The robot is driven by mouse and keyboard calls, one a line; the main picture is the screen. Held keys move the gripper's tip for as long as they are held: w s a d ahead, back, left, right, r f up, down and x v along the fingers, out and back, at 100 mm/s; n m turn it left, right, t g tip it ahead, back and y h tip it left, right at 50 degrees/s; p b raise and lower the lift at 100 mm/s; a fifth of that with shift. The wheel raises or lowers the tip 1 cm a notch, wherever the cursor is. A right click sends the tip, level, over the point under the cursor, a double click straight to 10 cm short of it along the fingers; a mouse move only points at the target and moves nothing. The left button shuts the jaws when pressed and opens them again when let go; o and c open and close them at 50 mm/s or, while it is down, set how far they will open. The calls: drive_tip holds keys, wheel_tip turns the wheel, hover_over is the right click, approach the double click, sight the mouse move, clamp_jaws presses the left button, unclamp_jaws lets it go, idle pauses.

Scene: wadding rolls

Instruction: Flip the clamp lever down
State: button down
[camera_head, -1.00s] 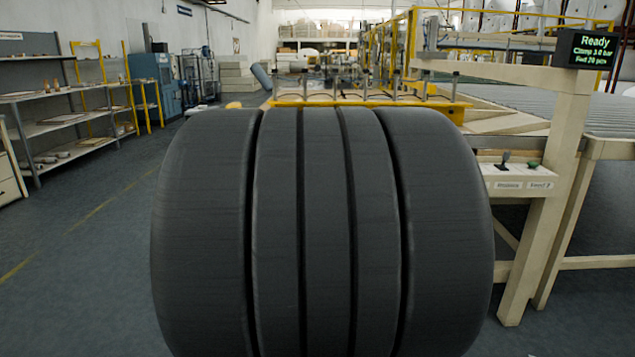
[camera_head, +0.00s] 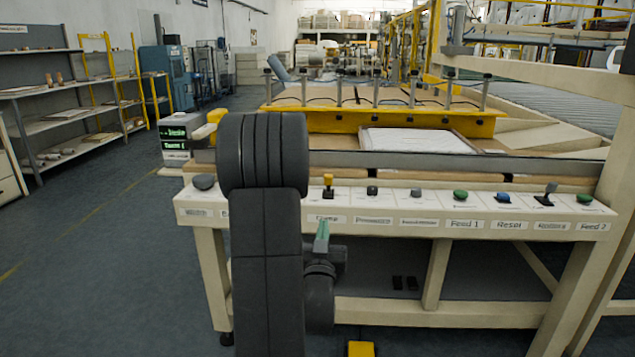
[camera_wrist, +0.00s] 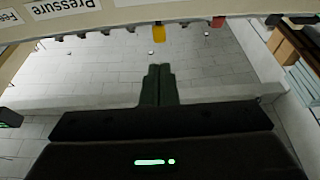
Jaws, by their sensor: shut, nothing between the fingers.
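The clamp lever (camera_head: 328,181) has a yellow knob and stands up from the white control panel, above a label partly hidden by my arm. In the wrist view, which shows the panel upside down, a yellow knob (camera_wrist: 158,33) that looks like the same lever sticks out from the panel edge. My gripper (camera_head: 322,227) is shut and empty, with greenish fingers, in front of the panel and just below the lever. In the wrist view its closed fingertips (camera_wrist: 158,68) line up with the yellow knob, with a gap between them.
The control panel (camera_head: 403,222) carries other controls close by: a green Feed 1 button (camera_head: 460,195), a blue Reset button (camera_head: 503,197) and a black lever (camera_head: 547,194). My arm hides the panel's left part. A yellow block (camera_head: 360,349) lies below. Floor at left is clear.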

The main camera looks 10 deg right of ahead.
sight(328, 181)
drive_tip(key=shift+w+r, duration=0.1)
idle(0.3)
drive_tip(key=x, duration=1.4)
drive_tip(key=shift+r, duration=0.1)
